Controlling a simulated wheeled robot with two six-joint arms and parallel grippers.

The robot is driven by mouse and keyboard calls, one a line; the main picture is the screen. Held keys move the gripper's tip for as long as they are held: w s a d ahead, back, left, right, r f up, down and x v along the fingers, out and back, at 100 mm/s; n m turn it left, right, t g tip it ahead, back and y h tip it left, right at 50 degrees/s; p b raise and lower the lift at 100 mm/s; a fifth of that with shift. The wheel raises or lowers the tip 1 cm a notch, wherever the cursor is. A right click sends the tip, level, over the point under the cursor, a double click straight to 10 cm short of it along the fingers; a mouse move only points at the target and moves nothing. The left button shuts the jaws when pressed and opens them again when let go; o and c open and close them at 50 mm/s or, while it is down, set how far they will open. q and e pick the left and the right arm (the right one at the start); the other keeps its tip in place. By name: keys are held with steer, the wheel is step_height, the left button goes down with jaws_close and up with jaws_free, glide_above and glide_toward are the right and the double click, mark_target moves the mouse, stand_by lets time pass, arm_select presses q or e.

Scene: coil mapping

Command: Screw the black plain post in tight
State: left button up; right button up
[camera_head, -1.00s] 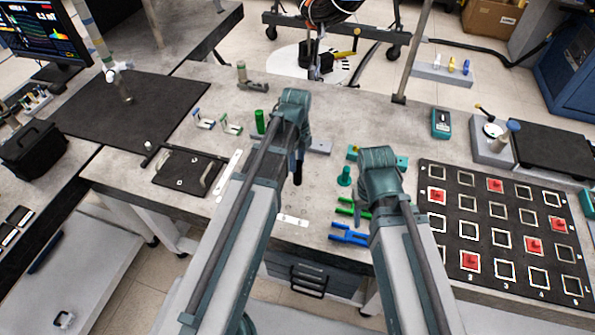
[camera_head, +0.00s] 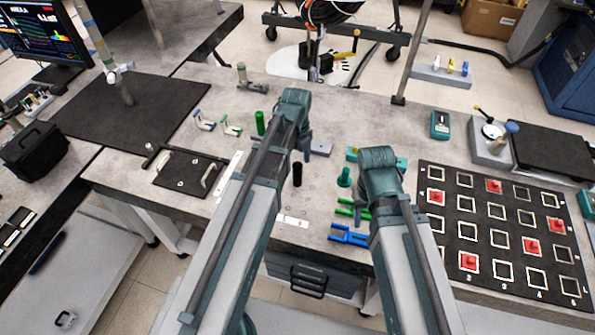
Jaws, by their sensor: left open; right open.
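The black plain post (camera_head: 297,174) stands upright on the grey table, just right of my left forearm. Whether its foot sits flush is too small to tell. My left gripper (camera_head: 304,150) points down from the end of its arm, just above and behind the post in the picture. It is open and apart from the post; its fingers are small and partly hidden by the arm.
A green post (camera_head: 260,123) and a teal post (camera_head: 344,177) stand nearby. Green and blue forked pieces (camera_head: 350,235) lie at the front edge. A grey block (camera_head: 321,148) lies behind the black post. A black grid board (camera_head: 483,210) with red pieces fills the right side.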

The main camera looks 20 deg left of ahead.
arm_select(q)
step_height(320, 180, up, 13)
steer(key=p, duration=1.2)
steer(key=shift+a, duration=0.1)
steer(key=s+d+f+n+b, duration=0.3)
steer(key=s+d+n, duration=0.2)
steer(key=n, duration=0.6)
steer(key=s+d+f+n+y+b, duration=0.1)
steer(key=s+d+f+n+b, duration=0.2)
steer(key=s+n, duration=0.6)
steer(key=shift+s+d+f+n, duration=0.25)
steer(key=shift+d+n, duration=0.75)
steer(key=shift+d, duration=0.4)
steer(key=shift+a, duration=0.1)
